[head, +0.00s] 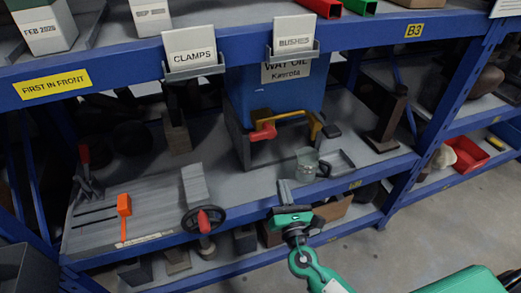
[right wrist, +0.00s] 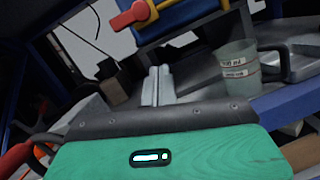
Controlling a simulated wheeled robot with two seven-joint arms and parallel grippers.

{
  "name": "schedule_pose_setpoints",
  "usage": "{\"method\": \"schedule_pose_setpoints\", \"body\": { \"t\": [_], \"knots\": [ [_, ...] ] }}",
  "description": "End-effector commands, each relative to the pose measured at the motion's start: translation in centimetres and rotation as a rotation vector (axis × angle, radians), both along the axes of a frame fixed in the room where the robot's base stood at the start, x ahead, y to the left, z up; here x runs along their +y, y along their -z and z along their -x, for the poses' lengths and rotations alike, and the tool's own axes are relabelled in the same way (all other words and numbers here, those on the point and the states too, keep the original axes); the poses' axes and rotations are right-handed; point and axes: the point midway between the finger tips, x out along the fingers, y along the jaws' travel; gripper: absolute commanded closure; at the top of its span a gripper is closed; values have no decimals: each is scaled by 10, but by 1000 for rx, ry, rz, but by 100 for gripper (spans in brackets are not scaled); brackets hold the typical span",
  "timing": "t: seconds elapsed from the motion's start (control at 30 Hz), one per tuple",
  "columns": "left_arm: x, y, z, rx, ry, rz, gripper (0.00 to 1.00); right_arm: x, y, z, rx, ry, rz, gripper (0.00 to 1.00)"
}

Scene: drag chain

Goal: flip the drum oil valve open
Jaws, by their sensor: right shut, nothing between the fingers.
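The blue oil drum (head: 290,98) sits in a dark cradle on the middle shelf, labelled WAY OIL. At its front is a yellow valve fitting (head: 290,117) with a red handle (head: 263,133) pointing left. In the right wrist view the red handle (right wrist: 130,15) is at the top, left of the yellow fitting (right wrist: 180,8). My right gripper (head: 284,184) is at the shelf's front edge, below and in front of the valve, apart from it. Its fingers (right wrist: 157,82) are together and empty. My left gripper is not in view.
A clear measuring cup (head: 307,163) stands right of my right gripper, beside a dark tray (head: 337,162). A black handwheel with a red knob (head: 204,220) is at the front left. A blue beam with bin labels (head: 130,70) crosses above. A dark stand (head: 388,120) is at right.

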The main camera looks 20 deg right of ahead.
Motion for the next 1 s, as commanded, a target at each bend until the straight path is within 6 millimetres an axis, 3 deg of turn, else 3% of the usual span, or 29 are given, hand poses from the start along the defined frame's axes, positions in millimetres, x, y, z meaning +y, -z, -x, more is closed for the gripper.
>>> {"method": "schedule_pose_setpoints", "body": {
  "t": [0.2,0.67,0.83,1.0],
  "knots": [
    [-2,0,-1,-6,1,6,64,24,4,-7,-28,-61,240,100],
    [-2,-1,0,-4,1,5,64,27,3,-9,-34,-69,274,100],
    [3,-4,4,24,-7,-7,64,28,-2,-25,-35,-67,273,100],
    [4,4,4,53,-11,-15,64,31,-11,-57,-36,-67,271,100]
  ]
}}
